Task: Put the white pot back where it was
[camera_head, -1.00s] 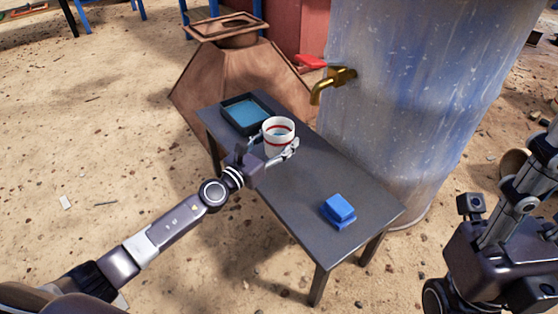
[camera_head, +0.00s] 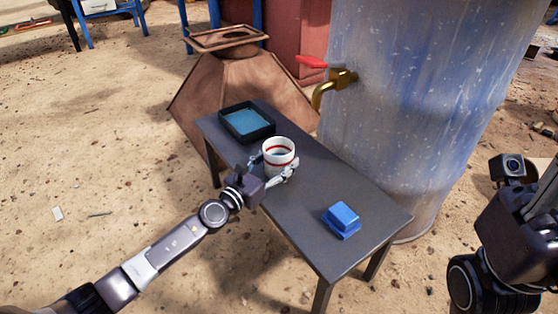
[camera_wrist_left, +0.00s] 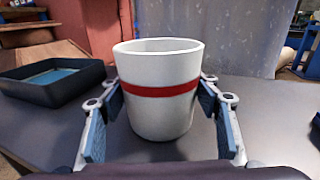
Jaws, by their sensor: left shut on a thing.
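The white pot (camera_head: 279,163) has a red band and something bluish inside. It is upright at the dark table's (camera_head: 330,259) left-hand long edge, in front of the black tray. My left gripper (camera_head: 277,172) is shut on it, with one finger on each side. In the left wrist view the pot (camera_wrist_left: 162,112) stands upright between the two fingers (camera_wrist_left: 165,118). Whether its base touches the table top is hard to tell. My right gripper's body (camera_head: 522,235) shows at the right edge of the head view, clear of the table; its fingers cannot be made out.
A black tray (camera_head: 268,134) with a blue inside lies at the table's far end. A blue block (camera_head: 341,220) lies at the near end. A large grey-blue tank (camera_head: 410,120) with a brass tap (camera_head: 335,85) stands beside the table. Bare table lies between pot and block.

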